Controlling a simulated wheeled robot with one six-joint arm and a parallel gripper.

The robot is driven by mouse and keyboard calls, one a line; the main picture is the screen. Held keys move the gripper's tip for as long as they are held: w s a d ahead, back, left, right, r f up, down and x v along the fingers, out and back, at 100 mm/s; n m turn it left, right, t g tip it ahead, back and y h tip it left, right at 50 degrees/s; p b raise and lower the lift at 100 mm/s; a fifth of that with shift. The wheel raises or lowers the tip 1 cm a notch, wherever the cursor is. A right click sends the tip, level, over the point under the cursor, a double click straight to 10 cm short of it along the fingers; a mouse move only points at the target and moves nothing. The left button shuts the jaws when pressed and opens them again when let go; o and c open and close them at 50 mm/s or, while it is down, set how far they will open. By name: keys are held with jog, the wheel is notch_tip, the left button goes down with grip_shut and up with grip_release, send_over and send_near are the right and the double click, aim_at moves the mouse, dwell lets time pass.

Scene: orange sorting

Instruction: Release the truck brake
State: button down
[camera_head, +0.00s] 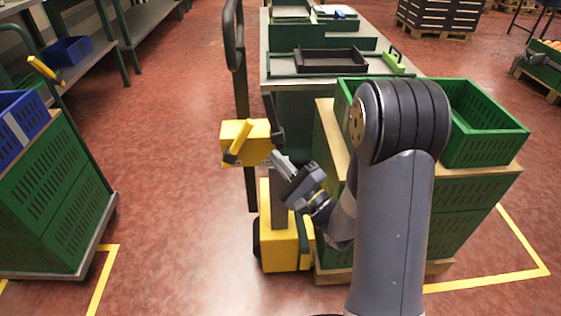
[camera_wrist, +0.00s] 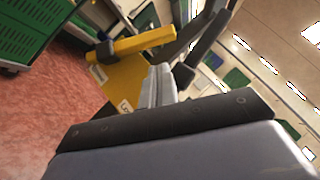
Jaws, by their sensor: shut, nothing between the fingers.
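The truck is yellow and black, with a yellow box (camera_head: 246,141) on its mast and a yellow base (camera_head: 279,236) near the floor. A yellow lever (camera_head: 239,140) stands tilted on the front of the box; I take it for the brake. In the wrist view the lever (camera_wrist: 147,41) lies across the yellow housing (camera_wrist: 122,82). My gripper (camera_head: 275,157) is shut and empty, just right of and below the box. In the wrist view its fingers (camera_wrist: 159,72) point towards the housing. I cannot tell whether they touch it.
Green crates (camera_head: 485,140) on a wooden pallet stand at the right, partly behind my arm. A workbench (camera_head: 290,75) with trays stands behind the truck. A cart (camera_head: 60,205) with blue and green crates is at the left, with another yellow lever (camera_head: 44,69). The red floor between is clear.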

aim_at(251, 130)
jog(key=x, duration=0.7)
jog(key=shift+b, duration=0.3)
jog(key=shift+r, duration=0.1)
jog(key=r+n+g+p, duration=0.1)
jog(key=p, duration=0.1)
jog(key=a+r+n+g+p, duration=0.1)
jog(key=p, duration=0.2)
jog(key=shift+a+r+n, duration=0.2)
jog(key=shift+a+n, duration=0.15)
jog(key=shift+n, duration=0.05)
jog(key=a+n+g+p, duration=0.1)
jog(key=p, duration=0.1)
jog(key=a+r+n+h+p, duration=0.1)
jog(key=p, duration=0.1)
jog(key=shift+r+g+p, duration=0.25)
jog(key=shift+g+p, duration=0.1)
jog(key=shift+g, duration=0.05)
jog(key=shift+w+a+n+g+h+p, duration=0.1)
jog(key=shift+a+n+g+h+p, duration=0.65)
jog(key=shift+a+p, duration=0.8)
jog(key=shift+a+n+g+h+p, duration=0.35)
jog(key=shift+a+n+h+p, duration=0.8)
jog(key=shift+p, duration=0.6)
jog(key=shift+a, duration=0.15)
